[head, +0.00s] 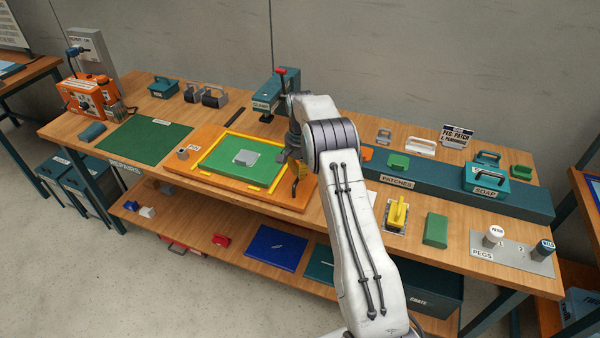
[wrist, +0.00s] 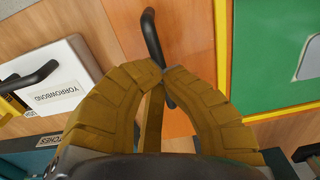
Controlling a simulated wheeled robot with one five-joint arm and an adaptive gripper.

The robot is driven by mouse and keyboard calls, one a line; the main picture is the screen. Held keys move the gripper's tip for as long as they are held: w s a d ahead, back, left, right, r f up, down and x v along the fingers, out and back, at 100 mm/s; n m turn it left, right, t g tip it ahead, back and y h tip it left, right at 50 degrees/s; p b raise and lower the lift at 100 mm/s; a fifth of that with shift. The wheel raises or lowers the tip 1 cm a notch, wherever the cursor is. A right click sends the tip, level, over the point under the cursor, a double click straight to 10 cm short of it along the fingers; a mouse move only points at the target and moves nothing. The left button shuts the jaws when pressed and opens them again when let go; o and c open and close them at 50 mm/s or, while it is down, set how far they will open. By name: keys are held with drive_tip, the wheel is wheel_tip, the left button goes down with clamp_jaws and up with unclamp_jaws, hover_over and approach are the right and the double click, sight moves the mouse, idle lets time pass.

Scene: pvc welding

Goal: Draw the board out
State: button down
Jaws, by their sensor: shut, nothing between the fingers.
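The orange board (head: 208,136) lies on the workbench, left of my arm in the head view. It bears a green panel (head: 222,164) edged with yellow strips and a grey patch (head: 246,157). In the wrist view the board's orange surface (wrist: 192,40) and green panel (wrist: 262,50) show at the right. A dark bar handle (wrist: 151,38) stands by the orange part. My gripper (head: 296,188) is over the board's right end; in the wrist view its yellow fingertips (wrist: 163,76) meet, shut and empty, over the handle. They hide part of it, and I cannot tell if they touch it.
A green clamp (head: 275,95) stands behind the board. A teal patches rack (head: 440,192) with several blocks fills the right side. In the wrist view a white labelled box (wrist: 50,80) with a dark handle is at the left. The green mat (head: 150,138) is clear.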

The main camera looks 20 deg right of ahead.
drive_tip(key=c, duration=1.9)
unclamp_jaws()
drive_tip(key=shift+s+f, duration=0.35)
drive_tip(key=shift+s, duration=0.15)
drive_tip(key=shift+c, duration=0.2)
drive_tip(key=o, duration=0.3)
drive_tip(key=shift+w+d+f, duration=0.1)
drive_tip(key=shift+w+d, duration=0.05)
drive_tip(key=shift+w, duration=0.05)
drive_tip(key=o, duration=0.5)
drive_tip(key=shift+w+r, duration=0.15)
drive_tip(key=shift+r, duration=0.05)
drive_tip(key=shift+r, duration=0.15)
drive_tip(key=shift+w+r, duration=0.1)
drive_tip(key=shift+r, duration=0.15)
wheel_tip(320, 180, up, 11)
drive_tip(key=shift+r, duration=0.15)
drive_tip(key=shift+c, duration=0.2)
